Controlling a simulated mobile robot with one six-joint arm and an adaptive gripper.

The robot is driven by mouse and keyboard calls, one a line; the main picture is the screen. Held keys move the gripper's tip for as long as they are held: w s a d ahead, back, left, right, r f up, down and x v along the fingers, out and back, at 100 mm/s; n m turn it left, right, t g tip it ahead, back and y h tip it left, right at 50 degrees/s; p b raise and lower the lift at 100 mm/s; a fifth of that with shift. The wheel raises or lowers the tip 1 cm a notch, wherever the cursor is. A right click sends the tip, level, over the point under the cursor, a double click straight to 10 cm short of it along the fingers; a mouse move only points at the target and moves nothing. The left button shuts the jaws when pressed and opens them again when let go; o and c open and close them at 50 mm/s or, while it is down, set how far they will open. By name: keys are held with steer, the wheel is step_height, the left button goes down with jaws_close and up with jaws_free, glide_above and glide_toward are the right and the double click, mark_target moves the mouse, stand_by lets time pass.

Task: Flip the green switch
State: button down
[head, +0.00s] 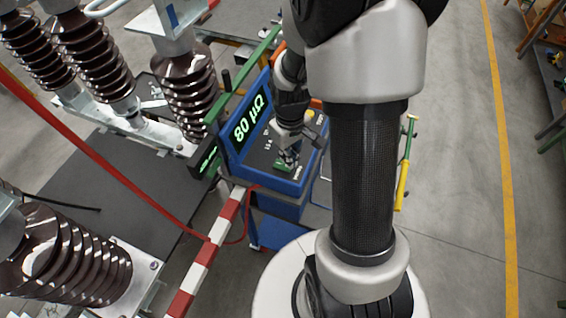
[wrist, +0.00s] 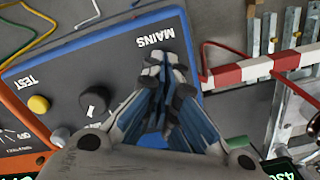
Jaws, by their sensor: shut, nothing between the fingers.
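The blue instrument box (head: 292,187) stands on a cart, with a dark control panel and a display reading 80 µΩ (head: 249,117). A small green part, seemingly the green switch (head: 282,167), shows at my gripper's tips in the head view. My gripper (head: 289,160) is shut and points down at the panel. In the wrist view my gripper (wrist: 160,62) covers the spot just below the MAINS label (wrist: 155,38), and the switch is hidden there. I cannot tell whether the fingers touch it or which way it is set.
The panel also has a yellow button (wrist: 38,104) and a black knob (wrist: 93,100) near the TEST label. A red-and-white barrier bar (head: 206,253) and a red cable (head: 115,170) run close by. Brown insulators (head: 185,85) stand at left. Open floor lies to the right.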

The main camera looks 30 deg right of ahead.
steer(key=shift+f+b, duration=0.95)
steer(key=shift+f, duration=0.15)
stand_by(0.6)
steer(key=shift+r+p, duration=2.8)
steer(key=shift+r, duration=0.75)
steer(key=shift+a+r, duration=0.15)
steer(key=s+a+r+t+b, duration=0.2)
steer(key=s+a+r+b, duration=0.1)
steer(key=s+a+b, duration=0.2)
steer(key=s+a+r+m+t+b, duration=0.1)
steer(key=s+a+r+b, duration=0.3)
steer(key=s+b, duration=0.4)
steer(key=shift+s+a+r+m+t+b, duration=0.3)
steer(key=shift+a+t+b, duration=0.05)
steer(key=shift+a+t, duration=0.4)
